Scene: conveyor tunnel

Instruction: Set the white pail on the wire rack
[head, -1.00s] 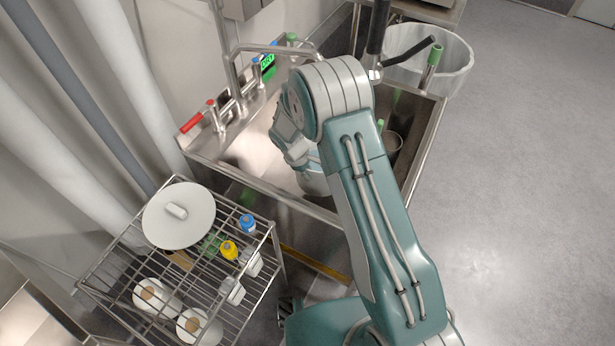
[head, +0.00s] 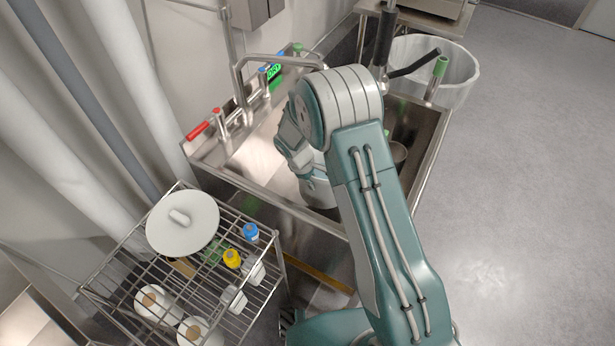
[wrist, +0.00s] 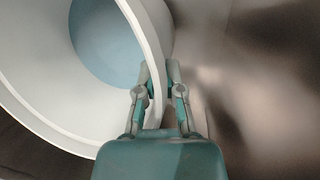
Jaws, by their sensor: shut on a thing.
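The white pail (head: 318,190) is inside the metal sink, partly hidden behind my arm. In the wrist view, the pail (wrist: 60,115) is large at the left, with its pale blue inside showing. My gripper (wrist: 158,88) is shut on the pail's rim, one finger on each side of the wall. In the head view, my arm hides the fingertips. The wire rack (head: 128,268) stands left of the sink, apart from the pail. A round white lid with a knob (head: 183,222) takes up the back of its top.
The rack also carries blue-capped (head: 250,233) and yellow-capped (head: 232,258) bottles and white rolls (head: 157,303); I cannot tell every item's shelf. A lined bin (head: 455,70) stands behind.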

